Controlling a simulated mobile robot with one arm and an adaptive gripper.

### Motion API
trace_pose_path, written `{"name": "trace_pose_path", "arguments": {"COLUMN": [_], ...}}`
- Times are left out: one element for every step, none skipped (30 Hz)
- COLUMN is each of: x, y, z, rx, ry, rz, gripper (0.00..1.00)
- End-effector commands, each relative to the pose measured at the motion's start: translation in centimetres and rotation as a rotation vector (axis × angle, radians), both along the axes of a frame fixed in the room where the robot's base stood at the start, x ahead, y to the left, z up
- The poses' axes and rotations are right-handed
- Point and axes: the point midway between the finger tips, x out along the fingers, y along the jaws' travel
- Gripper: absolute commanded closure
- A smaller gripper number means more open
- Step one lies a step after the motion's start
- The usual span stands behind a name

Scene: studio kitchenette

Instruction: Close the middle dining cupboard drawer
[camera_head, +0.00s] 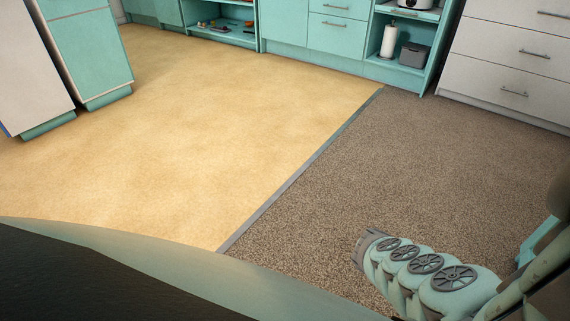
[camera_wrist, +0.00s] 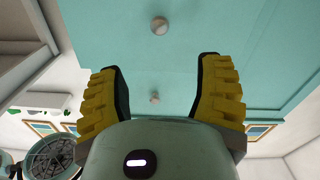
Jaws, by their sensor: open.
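In the wrist view my gripper (camera_wrist: 170,80) is open, its two yellow ridged fingers apart with nothing between them. Past them is a teal overhead surface with two small round pale fittings. In the head view my arm is at the lower right, but the fingers cannot be made out there. A white drawer unit (camera_head: 500,50) with metal bar handles stands at the far right, and teal drawers (camera_head: 336,32) stand at the back. The drawer fronts in view look flush. I cannot tell which unit, if either, is the dining cupboard. My gripper touches no drawer.
Teal open shelves (camera_head: 386,68) hold a paper roll (camera_head: 389,41) and a grey box (camera_head: 414,54). Another low shelf (camera_head: 228,37) holds small items. White and teal cabinets (camera_head: 93,50) stand at left. The yellow floor (camera_head: 190,130) and brown carpet (camera_head: 400,160) are clear.

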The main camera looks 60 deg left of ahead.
Motion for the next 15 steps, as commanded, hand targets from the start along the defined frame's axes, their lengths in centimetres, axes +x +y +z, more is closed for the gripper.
{"name": "trace_pose_path", "arguments": {"x": [0.1,0.2,0.4,0.5,0.7,0.9,1.1,1.3,1.5,1.8,1.9,2.1,2.3,2.5,2.8], "y": [-0.2,-0.4,-0.9,-1.4,-1.8,-2.5,-3.1,-3.7,-4.5,-5.1,-5.6,-6.3,-6.7,-7.3,-8.0], "z": [0.2,0.3,0.4,0.5,0.6,0.6,0.5,0.5,0.5,0.6,0.4,0.3,0.3,0.3,0.3], "rx": [-0.004,-0.005,-0.006,-0.006,-0.007,-0.006,-0.005,-0.005,-0.006,-0.006,-0.005,-0.004,-0.005,-0.005,-0.006], "ry": [0.004,0.003,0.002,0.001,-0.001,-0.001,-0.002,-0.002,-0.003,-0.003,-0.003,-0.003,-0.003,-0.003,-0.003], "rz": [0.004,0.002,-0.001,-0.002,-0.004,-0.004,-0.005,-0.005,-0.008,-0.008,-0.007,-0.007,-0.007,-0.006,-0.006], "gripper": [0.34,0.34,0.34,0.34,0.34,0.34,0.34,0.34,0.34,0.34,0.34,0.34,0.34,0.34,0.34]}}
